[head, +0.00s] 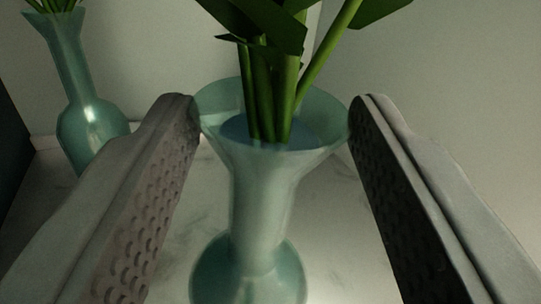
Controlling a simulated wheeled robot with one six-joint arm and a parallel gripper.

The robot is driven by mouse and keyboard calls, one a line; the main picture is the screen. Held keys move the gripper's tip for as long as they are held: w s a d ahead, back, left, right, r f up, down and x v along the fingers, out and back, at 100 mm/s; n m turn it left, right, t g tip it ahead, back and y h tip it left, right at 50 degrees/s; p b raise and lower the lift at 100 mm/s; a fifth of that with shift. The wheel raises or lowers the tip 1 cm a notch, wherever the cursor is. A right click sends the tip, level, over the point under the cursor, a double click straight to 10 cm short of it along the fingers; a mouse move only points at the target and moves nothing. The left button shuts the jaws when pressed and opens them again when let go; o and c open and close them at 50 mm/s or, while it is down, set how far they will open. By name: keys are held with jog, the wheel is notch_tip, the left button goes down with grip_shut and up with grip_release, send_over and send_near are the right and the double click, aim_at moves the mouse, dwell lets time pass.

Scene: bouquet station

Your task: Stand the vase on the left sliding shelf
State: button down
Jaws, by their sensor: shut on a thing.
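A translucent teal vase (262,195) with a flared mouth, narrow neck and round belly is upright in the middle of the head view. Green stems and leaves (283,70) rise from its mouth, and bluish water shows inside. My gripper (272,103) is shut on the vase, with one finger at each side of the flared rim. The lower belly and base are cut off by the bottom edge of the picture, so I cannot tell whether the vase touches the surface below. I cannot tell a sliding shelf in this view.
A second teal vase (90,125) with green stems stands at the far left, beyond my left finger. A pale marbled surface (335,215) lies below, with plain light walls (165,50) behind. A dark upright panel (12,150) is at the left edge.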

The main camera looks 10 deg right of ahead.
jog(key=c, duration=0.7)
grip_release()
jog(key=shift+f, duration=0.1)
jog(key=shift+o, duration=0.2)
jog(key=shift+s, duration=0.15)
jog(key=s+a, duration=0.1)
jog(key=s, duration=1)
jog(key=shift+s+f, duration=0.2)
jog(key=shift+s, duration=0.15)
